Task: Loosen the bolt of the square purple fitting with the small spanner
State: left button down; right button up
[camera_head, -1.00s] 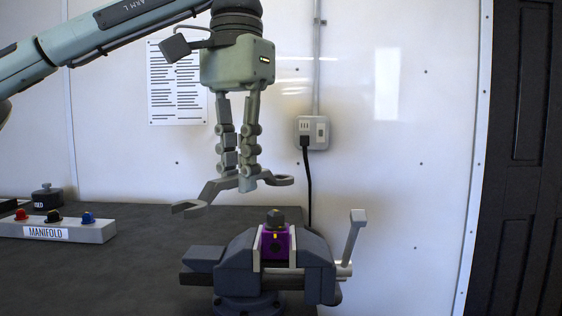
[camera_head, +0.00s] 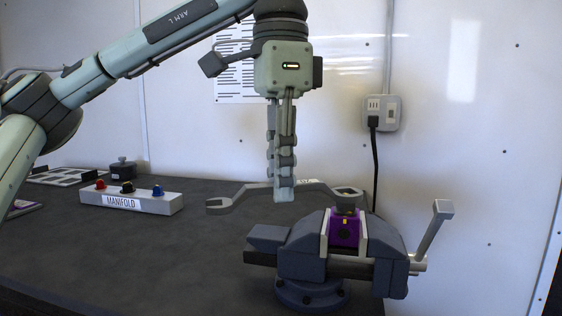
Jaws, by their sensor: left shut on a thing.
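My left gripper (camera_head: 284,193) is shut on the middle of a grey double-ended spanner (camera_head: 252,192) and holds it level above the bench. The spanner's open end points left. Its right-hand ring end (camera_head: 347,191) is at the bolt (camera_head: 344,206) on top of the square purple fitting (camera_head: 342,231). The ring end overlaps the bolt's top in the picture; I cannot tell whether it is seated around the head. The fitting, with a yellow mark on its front, is clamped upright between the jaws of a dark vise (camera_head: 304,249). My right gripper is not in view.
The vise handle (camera_head: 432,232) sticks up at the right. A manifold block (camera_head: 131,201) with red, black and blue knobs sits at the left, with a dark weight (camera_head: 123,167) behind it. A power cord (camera_head: 375,165) hangs behind the vise. The bench (camera_head: 170,260) is clear at front left.

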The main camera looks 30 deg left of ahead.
pick_arm(q)
jog(key=shift+f, duration=0.8)
jog(key=d+n, duration=0.1)
jog(key=n, duration=0.1)
jog(key=s+d+r+n, duration=0.1)
jog(key=d+n, duration=0.1)
jog(key=s+d+r+n, duration=0.1)
jog(key=n, duration=0.1)
jog(key=shift+s+d, duration=0.2)
jog(key=shift+s, duration=0.05)
notch_tip(320, 180, up, 4)
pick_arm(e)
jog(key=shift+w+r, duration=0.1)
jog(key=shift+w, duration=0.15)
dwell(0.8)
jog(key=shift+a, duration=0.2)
